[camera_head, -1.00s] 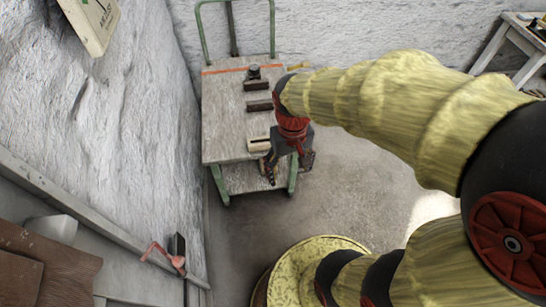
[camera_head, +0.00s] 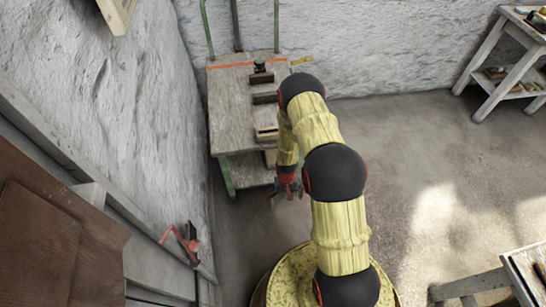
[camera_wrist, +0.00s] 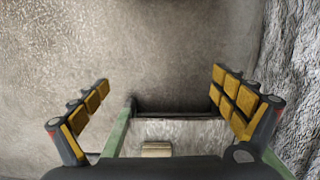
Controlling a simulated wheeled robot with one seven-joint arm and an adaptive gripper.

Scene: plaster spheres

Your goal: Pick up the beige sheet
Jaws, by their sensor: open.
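A small flat beige piece (camera_wrist: 156,149) lies on the pale cart shelf in the wrist view, low in the picture between my open fingers. A tan piece also shows on the cart's lower shelf in the head view (camera_head: 270,158), partly hidden by my arm. I cannot tell for sure which piece is the beige sheet. My gripper (camera_head: 286,192) hangs at the front right of the cart, beside its lower shelf. In the wrist view my gripper (camera_wrist: 163,105) is open, with nothing between its fingers, apart from the beige piece.
The cart (camera_head: 230,110) has green legs and a grey wooden top. On the top are a beige block (camera_head: 267,134) and dark blocks (camera_head: 265,98). A rough wall stands close on the left. Open floor (camera_head: 390,170) lies to the right, with a table (camera_head: 515,60) beyond.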

